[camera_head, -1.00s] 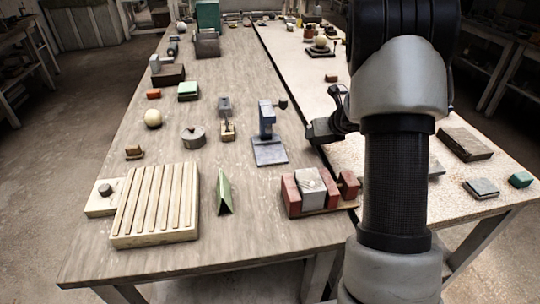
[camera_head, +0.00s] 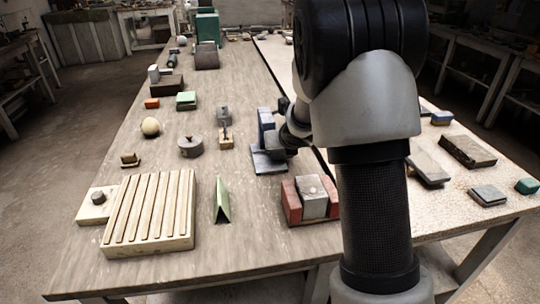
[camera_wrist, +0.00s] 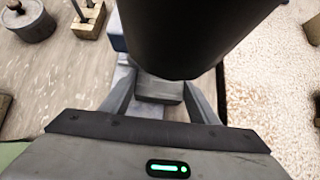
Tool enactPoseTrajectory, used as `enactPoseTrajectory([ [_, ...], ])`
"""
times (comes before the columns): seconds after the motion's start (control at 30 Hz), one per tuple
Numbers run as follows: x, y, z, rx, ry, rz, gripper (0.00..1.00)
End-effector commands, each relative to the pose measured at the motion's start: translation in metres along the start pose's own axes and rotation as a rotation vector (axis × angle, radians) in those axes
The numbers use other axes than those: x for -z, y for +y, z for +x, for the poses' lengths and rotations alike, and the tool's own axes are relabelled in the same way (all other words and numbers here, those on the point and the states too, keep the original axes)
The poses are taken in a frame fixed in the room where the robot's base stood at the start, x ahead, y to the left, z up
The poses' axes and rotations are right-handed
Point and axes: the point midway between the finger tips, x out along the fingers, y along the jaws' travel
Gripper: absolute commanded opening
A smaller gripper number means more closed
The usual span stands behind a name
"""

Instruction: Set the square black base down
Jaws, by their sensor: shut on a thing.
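My gripper (camera_head: 283,141) is low over the table beside a blue-grey stand (camera_head: 265,120), partly hidden by my arm. In the wrist view my gripper (camera_wrist: 160,88) has a finger on either side of a dark grey block, which I take for the square black base (camera_wrist: 158,90); it is shut on it. A large black rounded shape covers the upper middle of that view and hides part of what lies beyond. I cannot tell whether the base touches the surface under it. In the head view I cannot make the base out.
The stand's flat plate (camera_head: 268,162) lies just below my gripper. Red and grey blocks (camera_head: 313,198) stand nearer the front, a green wedge (camera_head: 222,200) and slatted board (camera_head: 150,215) to the left. A dark gap (camera_head: 325,168) runs between the wooden and speckled tops.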

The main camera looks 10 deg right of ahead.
Motion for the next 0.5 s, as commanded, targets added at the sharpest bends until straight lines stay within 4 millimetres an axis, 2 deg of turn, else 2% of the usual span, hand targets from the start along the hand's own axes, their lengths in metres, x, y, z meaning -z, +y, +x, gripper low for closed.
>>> enactPoseTrajectory([
  [0.1,0.000,0.024,0.002,-0.006,-0.004,-0.004,0.11],
  [0.2,0.000,0.039,0.001,-0.006,-0.004,-0.003,0.11],
  [0.3,0.010,0.035,0.011,-0.002,-0.002,0.000,0.11],
  [0.5,0.012,0.035,0.011,-0.001,0.001,0.001,0.11],
])
